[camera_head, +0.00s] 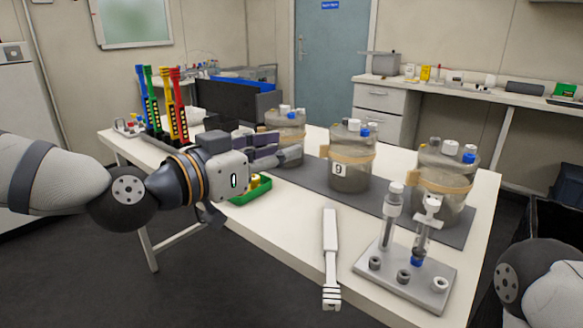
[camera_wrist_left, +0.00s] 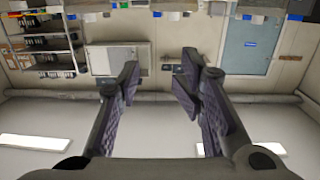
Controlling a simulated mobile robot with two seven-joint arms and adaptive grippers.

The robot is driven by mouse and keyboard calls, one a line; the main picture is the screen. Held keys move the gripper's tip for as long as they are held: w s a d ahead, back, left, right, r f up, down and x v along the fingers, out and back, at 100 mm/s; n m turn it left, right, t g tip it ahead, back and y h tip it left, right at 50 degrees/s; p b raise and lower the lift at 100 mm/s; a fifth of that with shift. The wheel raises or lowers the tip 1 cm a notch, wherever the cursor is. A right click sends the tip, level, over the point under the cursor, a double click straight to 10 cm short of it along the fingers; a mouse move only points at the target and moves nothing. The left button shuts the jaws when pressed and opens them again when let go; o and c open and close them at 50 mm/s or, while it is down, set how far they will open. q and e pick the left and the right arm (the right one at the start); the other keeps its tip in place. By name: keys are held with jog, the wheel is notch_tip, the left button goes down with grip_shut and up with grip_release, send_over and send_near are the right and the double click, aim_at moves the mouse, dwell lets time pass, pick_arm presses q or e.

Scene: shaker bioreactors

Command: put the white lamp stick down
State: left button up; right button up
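The white lamp stick (camera_head: 330,245) lies on the white table in the head view, apart from any gripper. Its ridged end (camera_head: 331,297) points toward the front and reaches over the table's front edge in the picture. My left gripper (camera_head: 280,147) is above the table, left of and behind the stick, in front of the leftmost jar. In the left wrist view, its two fingers (camera_wrist_left: 159,85) are apart with nothing between them. Part of my right arm shows at the lower right of the head view, but its gripper is out of view.
Three jars with bands, including the middle one (camera_head: 350,172), stand on a dark mat (camera_head: 310,180). A grey rack (camera_head: 422,282) with tubes stands right of the stick. Coloured sticks (camera_head: 165,105) stand upright at the table's left. A green tray (camera_head: 243,196) sits below my left gripper.

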pick_arm(q)
jog(key=w+d+r+t+b, duration=0.1)
jog(key=w+d, duration=0.4)
jog(key=w, duration=0.5)
jog(key=shift+d+r, duration=0.25)
jog(key=shift+d, duration=0.15)
jog(key=shift+r, duration=0.1)
jog(key=shift+c, duration=0.3)
grip_shut()
jog(key=shift+o, duration=0.3)
grip_release()
